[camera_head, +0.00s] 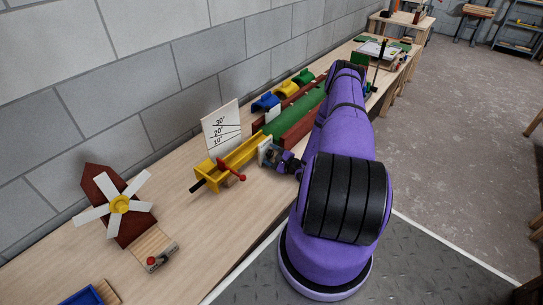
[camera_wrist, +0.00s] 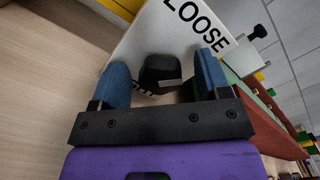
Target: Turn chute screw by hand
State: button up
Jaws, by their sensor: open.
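In the wrist view a black screw knob (camera_wrist: 158,74) sits in front of a white plate (camera_wrist: 150,35) marked LOOSE. My gripper (camera_wrist: 161,66) is open, with one blue finger on either side of the knob. A gap shows between the knob and each finger. In the head view my gripper (camera_head: 274,156) is at the right side of the yellow chute (camera_head: 245,151), by the white plate (camera_head: 263,147). The knob is hidden there. An angle board (camera_head: 221,130) marked 10, 20 and 30 degrees stands behind the chute.
A red-handled lever (camera_head: 231,170) is at the chute's near end. A pinwheel (camera_head: 119,204) stands at the left. A green and red trough (camera_head: 300,112) extends behind my arm. Bare bench lies in front of the chute.

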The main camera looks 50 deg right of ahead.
jog(key=c, duration=0.9)
jog(key=shift+c, duration=0.2)
